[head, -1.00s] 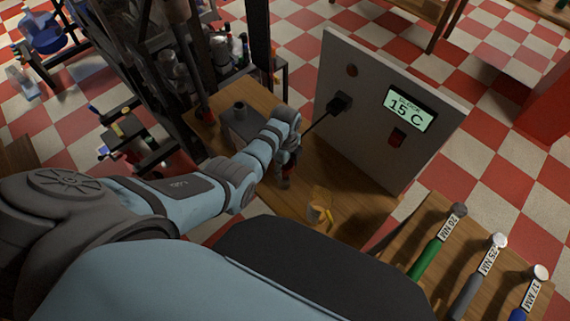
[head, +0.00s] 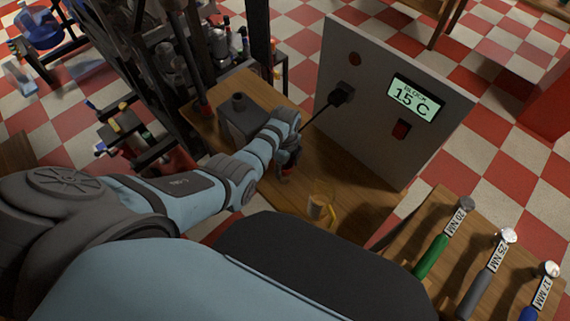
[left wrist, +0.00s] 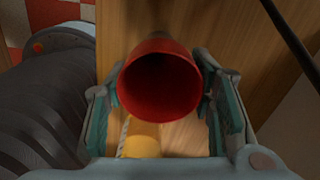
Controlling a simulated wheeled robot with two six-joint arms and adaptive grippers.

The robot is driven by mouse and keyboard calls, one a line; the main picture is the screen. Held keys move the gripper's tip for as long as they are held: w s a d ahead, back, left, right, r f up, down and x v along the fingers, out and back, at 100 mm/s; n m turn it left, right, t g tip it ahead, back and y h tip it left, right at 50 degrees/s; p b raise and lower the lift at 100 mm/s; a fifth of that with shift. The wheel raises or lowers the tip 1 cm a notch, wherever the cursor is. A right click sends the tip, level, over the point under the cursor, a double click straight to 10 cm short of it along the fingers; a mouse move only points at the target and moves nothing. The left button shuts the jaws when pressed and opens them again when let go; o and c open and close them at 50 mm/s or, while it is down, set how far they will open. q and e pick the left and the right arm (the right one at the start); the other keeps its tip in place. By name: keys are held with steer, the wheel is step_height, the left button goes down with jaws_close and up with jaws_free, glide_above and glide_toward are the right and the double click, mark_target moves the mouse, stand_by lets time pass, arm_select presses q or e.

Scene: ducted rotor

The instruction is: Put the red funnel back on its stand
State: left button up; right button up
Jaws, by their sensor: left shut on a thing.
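The red funnel (left wrist: 160,85) is between the two fingers of my left gripper (left wrist: 165,105) in the left wrist view, its wide round mouth facing the camera. The fingers are closed against its sides. In the head view my left gripper (head: 287,168) is over the wooden table, partly hidden by its own wrist, and the funnel is hardly visible there. I cannot make out the funnel's stand for certain. My right gripper is not in view.
A grey block with a short neck (head: 238,118) stands left of the gripper. A clear cup (head: 317,204) with a yellow piece is to its right. A grey panel (head: 372,130) reading 15 C stands behind, with a black cable. Several labelled tools (head: 490,262) lie at lower right.

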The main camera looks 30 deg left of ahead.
arm_select(q)
steer(key=shift+f+b, duration=0.3)
steer(key=shift+f, duration=0.15)
steer(key=o, duration=1.2)
step_height(320, 180, up, 12)
steer(key=shift+r, duration=0.1)
